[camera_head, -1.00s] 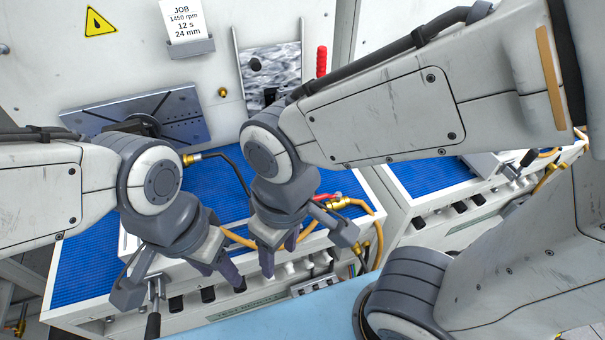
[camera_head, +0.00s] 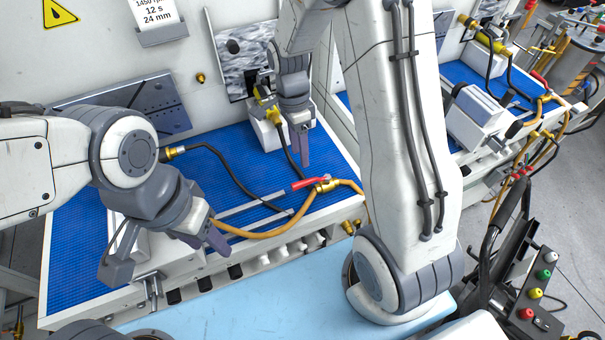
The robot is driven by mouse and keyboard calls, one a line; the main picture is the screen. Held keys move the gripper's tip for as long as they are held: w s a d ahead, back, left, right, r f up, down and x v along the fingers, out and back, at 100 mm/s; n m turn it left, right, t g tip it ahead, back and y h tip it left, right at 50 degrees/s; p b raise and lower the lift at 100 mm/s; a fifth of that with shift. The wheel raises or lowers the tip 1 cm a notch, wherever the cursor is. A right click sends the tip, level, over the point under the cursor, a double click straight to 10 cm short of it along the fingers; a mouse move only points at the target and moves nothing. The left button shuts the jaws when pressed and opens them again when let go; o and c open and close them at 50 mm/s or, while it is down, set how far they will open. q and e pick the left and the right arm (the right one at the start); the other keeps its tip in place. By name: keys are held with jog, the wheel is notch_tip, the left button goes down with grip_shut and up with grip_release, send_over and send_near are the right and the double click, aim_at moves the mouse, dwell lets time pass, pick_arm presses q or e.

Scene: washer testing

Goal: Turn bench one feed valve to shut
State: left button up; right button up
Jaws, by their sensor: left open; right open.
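The feed valve is a brass fitting (camera_head: 327,185) with a red lever (camera_head: 305,183) at the front right of the near bench. The lever points left from the fitting, roughly in line with the orange hose. My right gripper (camera_head: 299,148) is open, pointing down over the blue mat behind the valve, apart from the lever. My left gripper (camera_head: 205,241) is open at the bench's front edge, well left of the valve, close to the hose. No gripper holds anything.
The orange hose (camera_head: 262,235) runs along the front edge, and a black hose (camera_head: 222,160) crosses the blue mat (camera_head: 85,222). A white block with a brass nozzle (camera_head: 265,104) stands behind my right gripper. A second bench (camera_head: 470,75) with similar fittings is at right.

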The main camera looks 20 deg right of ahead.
aim_at(303, 181)
jog(key=f, duration=0.3)
jog(key=s+f+p, duration=0.1)
jog(key=f, duration=0.2)
jog(key=s+f, duration=0.1)
jog(key=f, duration=0.2)
jog(key=shift+c, duration=0.3)
grip_shut()
dwell(1.0)
